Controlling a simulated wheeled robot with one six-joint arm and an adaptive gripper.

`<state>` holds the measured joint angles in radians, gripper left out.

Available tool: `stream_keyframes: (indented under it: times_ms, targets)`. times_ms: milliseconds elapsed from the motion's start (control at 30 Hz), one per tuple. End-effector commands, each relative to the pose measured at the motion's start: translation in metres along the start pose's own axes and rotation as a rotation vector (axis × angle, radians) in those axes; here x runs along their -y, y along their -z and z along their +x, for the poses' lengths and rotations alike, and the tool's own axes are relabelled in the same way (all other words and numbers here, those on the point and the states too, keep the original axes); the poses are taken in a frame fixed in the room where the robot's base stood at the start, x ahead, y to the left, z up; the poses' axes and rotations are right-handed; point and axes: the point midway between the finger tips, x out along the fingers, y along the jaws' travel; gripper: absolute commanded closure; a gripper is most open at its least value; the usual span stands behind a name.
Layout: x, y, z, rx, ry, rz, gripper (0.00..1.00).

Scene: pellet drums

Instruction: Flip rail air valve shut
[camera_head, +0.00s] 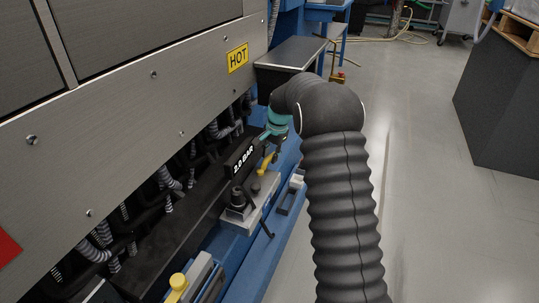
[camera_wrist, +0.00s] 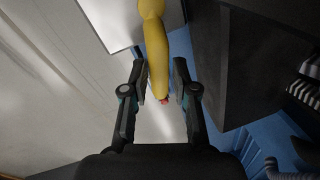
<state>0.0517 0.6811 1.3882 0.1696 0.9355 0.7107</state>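The yellow valve lever (camera_wrist: 156,50) runs down from the top of the wrist view, with a rounded yellow hub at its upper end and a small reddish spot near its lower end. My gripper (camera_wrist: 159,68) is open, with one finger on each side of the lever and a visible gap on both sides. In the head view the lever (camera_head: 266,164) shows just below my gripper (camera_head: 277,148), beside the black rail labelled "2.0 BAR" (camera_head: 243,160). The fingertips are small and partly hidden there, so contact cannot be judged in that view.
A metal block with a black knob (camera_head: 238,197) sits on the blue frame nearer the camera. Another yellow knob (camera_head: 178,283) stands at the bottom. The machine's panel bears a HOT sign (camera_head: 237,58). Dark hoses crowd under the panel.

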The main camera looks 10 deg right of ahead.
Motion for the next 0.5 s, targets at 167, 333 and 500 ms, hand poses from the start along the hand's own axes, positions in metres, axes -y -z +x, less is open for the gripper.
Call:
stream_keyframes:
  times_ms: [167, 333, 500]
  targets:
    - [0.0, 0.0, 0.0, 0.0, 0.0, 0.0, 0.67]
    - [0.0, 0.0, -0.002, 0.0, 0.0, 0.0, 0.67]
    - [0.0, 0.0, -0.021, -0.001, 0.001, 0.0, 0.67]
